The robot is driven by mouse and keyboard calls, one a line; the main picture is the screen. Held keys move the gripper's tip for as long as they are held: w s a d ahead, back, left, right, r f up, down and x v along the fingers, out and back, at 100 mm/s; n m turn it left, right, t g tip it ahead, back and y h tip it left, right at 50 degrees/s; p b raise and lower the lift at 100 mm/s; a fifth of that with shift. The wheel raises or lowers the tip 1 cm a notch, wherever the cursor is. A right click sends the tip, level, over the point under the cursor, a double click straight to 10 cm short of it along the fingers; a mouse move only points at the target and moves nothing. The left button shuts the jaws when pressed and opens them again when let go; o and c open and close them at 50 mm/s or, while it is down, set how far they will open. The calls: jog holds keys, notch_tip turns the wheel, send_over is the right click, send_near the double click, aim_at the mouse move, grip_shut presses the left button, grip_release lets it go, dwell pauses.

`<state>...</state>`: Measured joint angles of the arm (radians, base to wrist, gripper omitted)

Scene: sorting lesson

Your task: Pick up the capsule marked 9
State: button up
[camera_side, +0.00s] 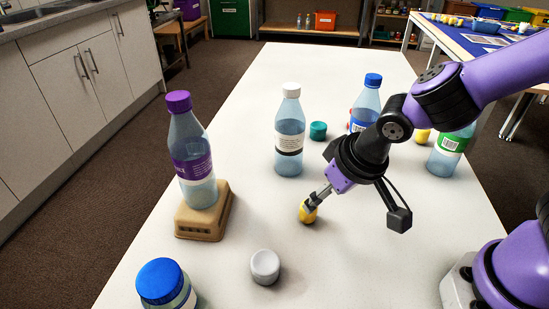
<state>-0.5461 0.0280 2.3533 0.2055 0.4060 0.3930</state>
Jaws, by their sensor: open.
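A yellow capsule (307,216) stands on the white table near its middle. My gripper (311,201) points down at it, with the fingertips at its upper part. The jaws are open; I cannot tell whether they touch the capsule. A grey capsule (265,267) stands nearer the camera, a teal capsule (318,131) farther back, and another yellow capsule (422,136) behind my arm at the right. No number is legible on any capsule, so I cannot tell which is marked 9.
A purple-capped bottle (191,155) stands on a tan block (204,222) at the left. A white-capped bottle (289,133), blue-capped bottle (366,100) and green-labelled bottle (450,150) stand behind. A blue-lidded jar (163,283) is at the front. The table's far end is clear.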

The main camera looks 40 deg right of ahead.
aim_at(307, 215)
jog(key=shift+a+x, duration=0.2)
jog(key=shift+x, duration=1.35)
jog(key=shift+a+x, duration=0.2)
jog(key=shift+x, duration=1.35)
jog(key=shift+w, duration=0.1)
jog(key=c, duration=0.8)
